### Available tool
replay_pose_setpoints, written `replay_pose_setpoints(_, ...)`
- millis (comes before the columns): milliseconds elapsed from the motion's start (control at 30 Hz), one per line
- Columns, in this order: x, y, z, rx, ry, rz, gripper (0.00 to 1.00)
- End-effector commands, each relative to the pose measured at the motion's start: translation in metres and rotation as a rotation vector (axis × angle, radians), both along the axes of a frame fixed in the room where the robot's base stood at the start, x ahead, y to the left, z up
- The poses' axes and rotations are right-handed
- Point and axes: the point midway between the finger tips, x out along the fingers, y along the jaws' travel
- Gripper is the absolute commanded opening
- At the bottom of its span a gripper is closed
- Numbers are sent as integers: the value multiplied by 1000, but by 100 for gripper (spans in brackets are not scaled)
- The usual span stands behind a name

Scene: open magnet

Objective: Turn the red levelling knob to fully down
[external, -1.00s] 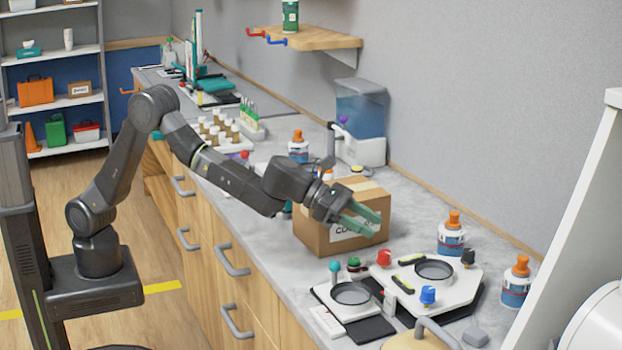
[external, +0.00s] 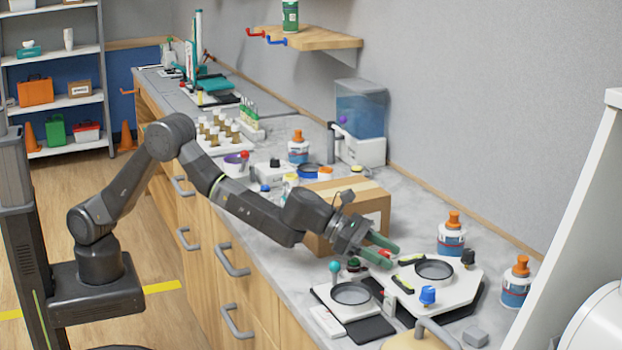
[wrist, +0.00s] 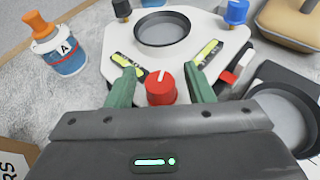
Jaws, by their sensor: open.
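The red levelling knob (wrist: 161,88) stands on the near corner of a white levelling plate (wrist: 196,57) with a round grey dish in its middle. A white pointer line shows on the knob's top. My gripper (wrist: 160,86) is open, with one green finger on each side of the knob; I cannot tell whether they touch it. In the external view my gripper (external: 385,253) is over the plate's left corner, and the red knob is mostly hidden behind the fingers. The blue knob (wrist: 235,12) and black knob (wrist: 122,9) sit at the other corners.
A cardboard box (external: 375,207) stands close behind my gripper. Orange-capped bottles (external: 452,235) stand beyond the plate. A smaller device with a round dish (external: 350,293) and a teal-topped post (external: 335,267) is close in front. Bubble vials (wrist: 207,53) lie on the plate.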

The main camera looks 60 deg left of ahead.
Motion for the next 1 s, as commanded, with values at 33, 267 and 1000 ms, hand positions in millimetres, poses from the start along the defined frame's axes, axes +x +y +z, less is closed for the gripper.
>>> replay_pose_setpoints(33,0,0,0,0,0,0,48)
replay_pose_setpoints(267,1,-1,-1,0,0,0,48)
replay_pose_setpoints(1000,1,0,0,0,1,-138,3)
